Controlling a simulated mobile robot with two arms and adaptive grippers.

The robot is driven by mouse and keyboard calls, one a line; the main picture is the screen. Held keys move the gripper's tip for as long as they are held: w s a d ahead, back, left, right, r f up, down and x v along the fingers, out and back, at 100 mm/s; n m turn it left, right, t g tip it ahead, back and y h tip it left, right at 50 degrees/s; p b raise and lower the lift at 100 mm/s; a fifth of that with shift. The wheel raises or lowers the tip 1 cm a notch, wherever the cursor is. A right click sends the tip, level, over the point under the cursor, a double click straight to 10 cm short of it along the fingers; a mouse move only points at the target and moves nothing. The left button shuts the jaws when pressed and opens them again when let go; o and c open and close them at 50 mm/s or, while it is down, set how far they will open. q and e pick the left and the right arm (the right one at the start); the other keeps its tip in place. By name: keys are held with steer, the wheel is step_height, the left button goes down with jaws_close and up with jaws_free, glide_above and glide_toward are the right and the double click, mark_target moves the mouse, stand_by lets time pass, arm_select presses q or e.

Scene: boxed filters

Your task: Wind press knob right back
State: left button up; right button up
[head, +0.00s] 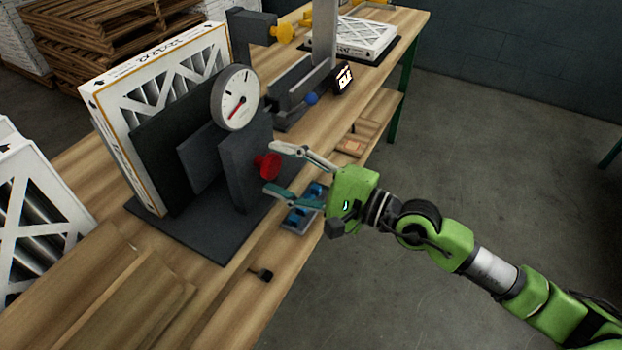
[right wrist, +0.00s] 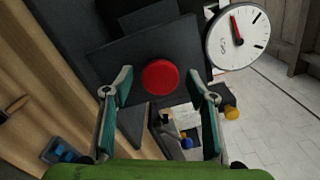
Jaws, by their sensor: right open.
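The red press knob (head: 267,165) sticks out from the dark grey press block (head: 243,165) on the workbench. A white dial gauge with a red needle (head: 236,97) sits above it. A boxed filter (head: 107,118) stands upright behind the press plates. My right gripper (head: 270,169) is open, its two fingers to either side of the knob in the head view. In the right wrist view the knob (right wrist: 160,77) shows as a round red disc between and beyond the open fingers (right wrist: 163,88). Contact cannot be told. My left gripper is not in view.
A blue tray (head: 303,208) lies on the bench just below my right gripper. Farther back are a yellow knob (head: 284,33), a blue knob (head: 311,98), a small lit display (head: 344,78) and a flat boxed filter (head: 357,40). The floor at right is clear.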

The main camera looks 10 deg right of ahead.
steer(key=v, duration=1.1)
stand_by(0.3)
